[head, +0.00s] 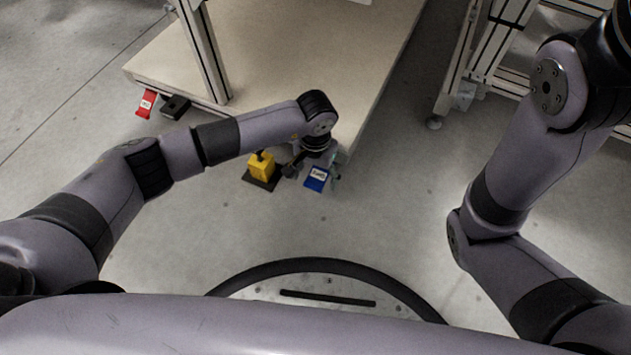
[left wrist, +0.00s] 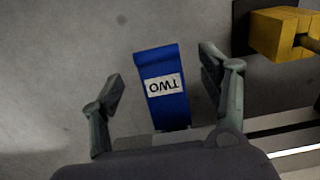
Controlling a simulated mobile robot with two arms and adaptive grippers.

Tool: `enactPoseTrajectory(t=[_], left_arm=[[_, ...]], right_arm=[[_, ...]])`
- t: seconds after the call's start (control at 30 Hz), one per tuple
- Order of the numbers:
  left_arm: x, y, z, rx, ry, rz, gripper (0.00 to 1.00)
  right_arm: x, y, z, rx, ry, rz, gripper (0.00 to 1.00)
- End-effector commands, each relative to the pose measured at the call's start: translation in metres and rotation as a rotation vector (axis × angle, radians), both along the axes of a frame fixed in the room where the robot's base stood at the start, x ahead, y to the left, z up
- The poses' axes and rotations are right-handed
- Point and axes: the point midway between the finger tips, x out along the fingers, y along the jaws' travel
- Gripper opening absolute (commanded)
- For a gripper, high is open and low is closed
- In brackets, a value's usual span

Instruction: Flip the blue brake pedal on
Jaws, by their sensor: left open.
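The blue brake pedal (head: 317,179) sits low at the near right corner of the cart, with a white label. In the left wrist view the blue pedal (left wrist: 162,98) shows its label, reading "TWO" upside down. My left gripper (head: 310,170) is at the pedal, reaching down from above. In the left wrist view my left gripper (left wrist: 160,88) is open, one finger on each side of the pedal, with gaps between fingers and pedal. My right gripper is out of view; only my right arm shows.
A yellow block (head: 261,167) on a dark plate stands just left of the pedal, and shows in the wrist view (left wrist: 282,32). A red pedal (head: 147,103) is at the cart's left corner. The beige cart deck (head: 290,50) lies behind; the floor in front is clear.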

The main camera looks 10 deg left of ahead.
Motion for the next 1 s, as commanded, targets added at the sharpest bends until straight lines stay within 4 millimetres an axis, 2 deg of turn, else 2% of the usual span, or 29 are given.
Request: enactPoseTrajectory(t=[0.03,0.1,0.43,1.0], left_arm=[[-0.0004,-0.0002,-0.0076,0.0,0.001,0.0,0.69],[-0.0002,0.0,-0.0106,0.0,0.0,0.0,0.69],[-0.0001,0.0,-0.0116,0.0,0.0,0.0,0.69],[-0.0003,-0.0004,-0.0115,-0.001,0.0,-0.001,0.31]], right_arm=[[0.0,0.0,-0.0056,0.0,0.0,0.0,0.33],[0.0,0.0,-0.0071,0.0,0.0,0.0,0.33],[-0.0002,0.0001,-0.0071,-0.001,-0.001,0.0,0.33],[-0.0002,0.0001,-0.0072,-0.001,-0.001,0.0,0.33]])
